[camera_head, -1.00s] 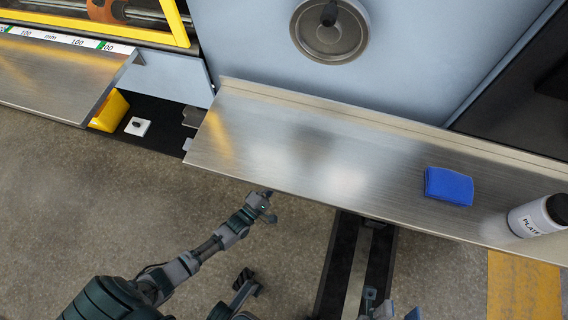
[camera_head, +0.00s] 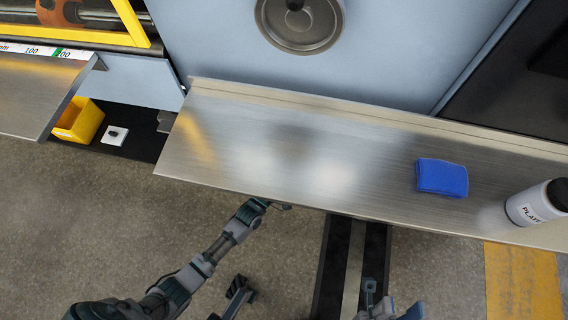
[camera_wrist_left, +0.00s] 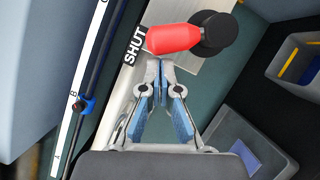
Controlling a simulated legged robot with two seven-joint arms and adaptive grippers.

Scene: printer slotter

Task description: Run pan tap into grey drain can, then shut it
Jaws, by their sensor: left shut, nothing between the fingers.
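In the left wrist view, a red tap handle (camera_wrist_left: 172,39) with a black round knob (camera_wrist_left: 212,32) lies across the top, close to a SHUT label (camera_wrist_left: 134,46). My left gripper (camera_wrist_left: 157,66) is shut and empty; its tips are just below the red handle. I cannot tell whether they touch it. In the head view, my left gripper (camera_head: 270,203) is at the front edge of the metal shelf, partly hidden. My right gripper (camera_head: 390,302) is at the bottom edge, cut off; its opening is unclear. No grey drain can is clearly recognisable.
A yellow bin (camera_head: 80,122) stands at left. The left wrist view shows open grey boxes (camera_wrist_left: 237,140) at right and a ruler with a blue slider (camera_wrist_left: 85,104) at left.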

